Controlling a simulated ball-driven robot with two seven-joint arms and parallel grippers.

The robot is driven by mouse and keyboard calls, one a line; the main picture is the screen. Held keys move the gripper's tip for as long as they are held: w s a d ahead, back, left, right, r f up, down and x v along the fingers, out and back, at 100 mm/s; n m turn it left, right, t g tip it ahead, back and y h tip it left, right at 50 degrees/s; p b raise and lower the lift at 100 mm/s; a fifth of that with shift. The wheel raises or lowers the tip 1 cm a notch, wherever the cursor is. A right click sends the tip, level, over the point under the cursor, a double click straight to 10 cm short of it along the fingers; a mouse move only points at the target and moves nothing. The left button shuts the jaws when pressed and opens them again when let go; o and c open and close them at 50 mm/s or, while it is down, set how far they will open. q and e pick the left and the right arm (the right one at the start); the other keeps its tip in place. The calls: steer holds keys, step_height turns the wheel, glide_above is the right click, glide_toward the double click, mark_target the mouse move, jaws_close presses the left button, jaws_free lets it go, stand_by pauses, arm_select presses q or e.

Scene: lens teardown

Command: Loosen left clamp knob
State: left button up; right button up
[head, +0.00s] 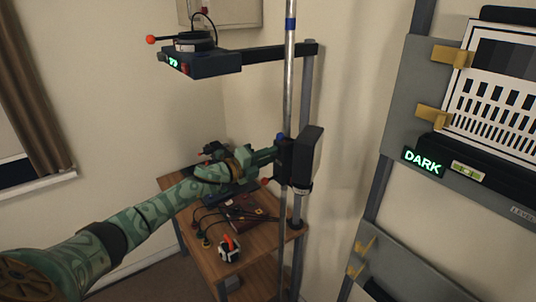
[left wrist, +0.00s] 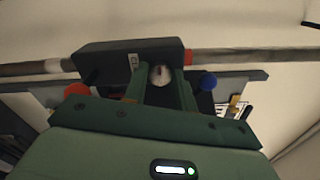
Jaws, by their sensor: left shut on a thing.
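My left gripper (head: 277,154) reaches in from the left, at the dark clamp block (head: 309,155) on the upright metal pole (head: 289,75). In the left wrist view, the clamp block (left wrist: 120,62) carries a small label and lies across the pole (left wrist: 250,55). A small pale round knob (left wrist: 160,74) sits between the two green fingers of my left gripper (left wrist: 160,88), which are shut on it. A red ball knob (left wrist: 77,90) and a blue knob (left wrist: 208,82) show on either side of the fingers. The right gripper is out of view.
An upper arm on the pole holds a dark unit (head: 203,63) with a green display. A wooden table (head: 262,238) below holds cables and a small red-and-white device (head: 229,250). At right stands a panel with a test chart (head: 490,110) and a lit DARK sign (head: 422,161).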

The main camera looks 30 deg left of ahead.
arm_select(q)
steer(key=shift+n, duration=0.3)
steer(key=o, duration=1)
steer(key=shift+a, duration=0.1)
steer(key=shift+s+a+f, duration=0.1)
steer(key=shift+s, duration=0.25)
steer(key=b+v, duration=0.3)
steer(key=v, duration=1.2)
steer(key=shift+s+b, duration=0.3)
steer(key=shift+b, duration=0.1)
steer(key=shift+a, duration=0.15)
